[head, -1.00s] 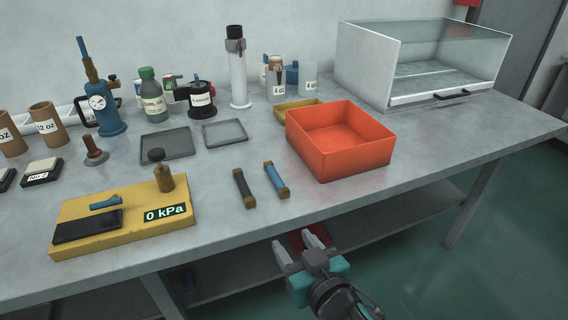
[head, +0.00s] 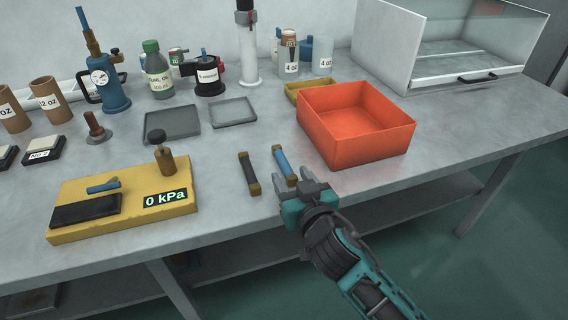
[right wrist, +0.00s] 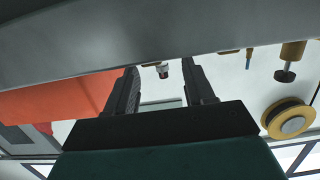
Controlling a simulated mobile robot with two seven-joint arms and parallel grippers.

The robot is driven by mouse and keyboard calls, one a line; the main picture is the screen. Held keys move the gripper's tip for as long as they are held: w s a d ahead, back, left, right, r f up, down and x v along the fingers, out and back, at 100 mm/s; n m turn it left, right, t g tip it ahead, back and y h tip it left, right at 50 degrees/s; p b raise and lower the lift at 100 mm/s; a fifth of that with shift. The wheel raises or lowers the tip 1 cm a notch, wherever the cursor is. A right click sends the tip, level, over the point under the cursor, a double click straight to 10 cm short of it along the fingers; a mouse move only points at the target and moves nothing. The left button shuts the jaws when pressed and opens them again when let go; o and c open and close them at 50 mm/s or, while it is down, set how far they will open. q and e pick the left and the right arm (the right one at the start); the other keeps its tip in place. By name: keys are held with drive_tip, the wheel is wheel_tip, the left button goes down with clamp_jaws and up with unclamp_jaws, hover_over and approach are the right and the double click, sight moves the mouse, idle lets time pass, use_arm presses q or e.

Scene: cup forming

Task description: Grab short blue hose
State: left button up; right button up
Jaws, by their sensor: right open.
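The short blue hose (head: 283,162) has brown end fittings and lies on the grey table, just right of a similar dark hose (head: 250,173). My right gripper (head: 297,181) is open and empty at the table's front edge, close to the near end of the blue hose. Its fingers hide part of that end, and I cannot tell whether they touch it. In the right wrist view both fingers (right wrist: 160,85) stand apart, and I cannot make out the blue hose there. My left gripper is not in view.
An orange open box (head: 358,150) stands to the right of the hoses. A yellow block (head: 125,223) with a 0 kPa display is at the left. Two grey trays (head: 172,123) lie behind.

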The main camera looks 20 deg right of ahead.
sight(285, 162)
drive_tip(key=shift+w+d+f, duration=0.1)
drive_tip(key=shift+w+f, duration=0.1)
drive_tip(key=shift+w, duration=0.7)
drive_tip(key=shift+w+d+f, duration=0.1)
drive_tip(key=shift+w+f, duration=0.1)
drive_tip(key=shift+w, duration=0.65)
drive_tip(key=shift+w+d+f, duration=0.1)
drive_tip(key=shift+w+f, duration=0.1)
drive_tip(key=shift+w, duration=0.7)
clamp_jaws()
